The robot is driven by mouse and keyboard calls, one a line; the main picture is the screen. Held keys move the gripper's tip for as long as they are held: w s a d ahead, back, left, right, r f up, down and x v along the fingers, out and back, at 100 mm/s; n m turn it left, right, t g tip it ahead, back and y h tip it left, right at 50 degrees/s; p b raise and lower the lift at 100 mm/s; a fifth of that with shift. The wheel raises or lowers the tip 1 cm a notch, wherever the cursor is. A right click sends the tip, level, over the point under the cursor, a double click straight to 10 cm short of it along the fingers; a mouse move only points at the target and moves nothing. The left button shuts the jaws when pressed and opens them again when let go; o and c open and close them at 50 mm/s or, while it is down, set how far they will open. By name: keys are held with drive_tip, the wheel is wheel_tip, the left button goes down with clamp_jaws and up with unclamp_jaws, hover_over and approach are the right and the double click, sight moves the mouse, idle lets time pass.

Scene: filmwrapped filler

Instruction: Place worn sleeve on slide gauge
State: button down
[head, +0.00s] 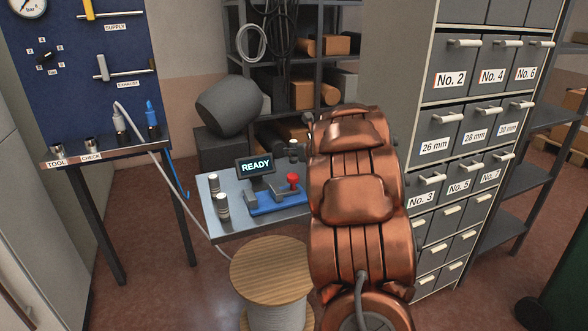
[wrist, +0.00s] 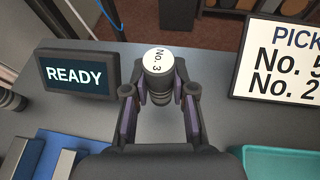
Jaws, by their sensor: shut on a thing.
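My gripper (wrist: 160,91) is shut on a short grey cylinder, a sleeve with a white end marked No. 3 (wrist: 158,62), held upright above the grey bench. In the head view my copper-coloured arm hides most of the gripper. The slide gauge (head: 278,200), a blue base with grey blocks and a red knob, lies on the bench. Part of its blue base shows in the wrist view (wrist: 52,150), at lower left, apart from the held sleeve. I cannot tell whether the held sleeve is worn.
Two metal cylinders (head: 214,184) stand at the bench's left. A READY screen (wrist: 76,74) stands behind the gauge. A PICK sign (wrist: 290,65) and a teal tray (wrist: 285,163) are at right. A wooden-topped spool (head: 271,264) stands before the bench. Drawers (head: 436,145) rise at right.

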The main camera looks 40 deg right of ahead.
sight(294, 163)
drive_tip(key=shift+f+b, duration=0.3)
drive_tip(key=shift+f, duration=1.9)
drive_tip(key=shift+f, duration=0.2)
drive_tip(key=c, duration=1)
unclamp_jaws()
drive_tip(key=shift+o, duration=0.2)
drive_tip(key=shift+r, duration=0.1)
